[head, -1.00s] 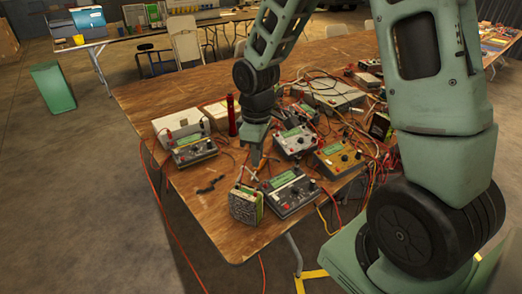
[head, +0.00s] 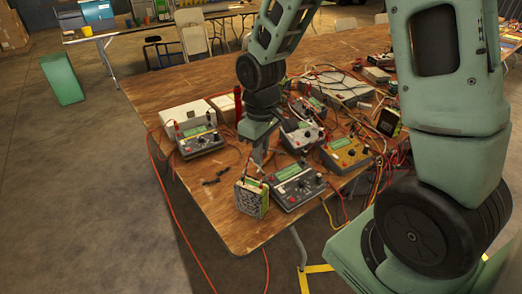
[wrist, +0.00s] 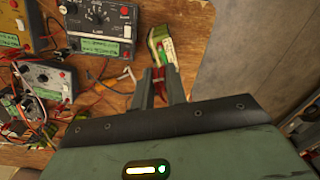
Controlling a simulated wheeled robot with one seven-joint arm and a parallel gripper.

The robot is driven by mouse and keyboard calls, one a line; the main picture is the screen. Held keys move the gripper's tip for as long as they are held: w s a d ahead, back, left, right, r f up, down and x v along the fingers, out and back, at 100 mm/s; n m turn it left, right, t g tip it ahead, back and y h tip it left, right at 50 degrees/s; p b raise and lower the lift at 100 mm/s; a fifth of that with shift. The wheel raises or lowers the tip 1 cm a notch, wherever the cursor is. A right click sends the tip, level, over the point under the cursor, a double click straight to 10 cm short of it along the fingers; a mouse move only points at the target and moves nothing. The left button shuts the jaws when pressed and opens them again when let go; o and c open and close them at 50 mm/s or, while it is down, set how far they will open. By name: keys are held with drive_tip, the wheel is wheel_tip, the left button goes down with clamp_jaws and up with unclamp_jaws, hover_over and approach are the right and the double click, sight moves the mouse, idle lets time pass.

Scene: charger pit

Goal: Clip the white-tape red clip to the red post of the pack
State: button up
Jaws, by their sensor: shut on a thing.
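My gripper (head: 258,165) points down over the front of the wooden table, just behind the pack. In the wrist view its two fingers (wrist: 160,82) are shut on a small red clip (wrist: 158,78), mostly hidden between them. I cannot make out white tape on it. The pack (head: 250,198) is a small green-edged block with a grey patterned face, standing near the table's front corner. It also shows in the wrist view (wrist: 159,40), just beyond the fingertips. The red post is not clearly visible, and I cannot tell whether the clip touches the pack.
A grey meter (head: 295,187) stands close to the pack's right, with a yellow meter (head: 345,154) beyond. Another meter (head: 200,141) stands at left. Short black pieces (head: 215,176) lie left of the pack. Loose cables clutter the right side; the left front table is mostly clear.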

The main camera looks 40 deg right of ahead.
drive_tip(key=shift+f+b, duration=2.25)
drive_tip(key=shift+f, duration=1.2)
drive_tip(key=shift+f+p, duration=0.2)
drive_tip(key=shift+p, duration=0.15)
drive_tip(key=o, duration=0.8)
drive_tip(key=shift+o, duration=0.2)
drive_tip(key=shift+o, duration=1.1)
drive_tip(key=shift+r, duration=0.15)
drive_tip(key=shift+r+p, duration=3.55)
drive_tip(key=shift+r, duration=0.1)
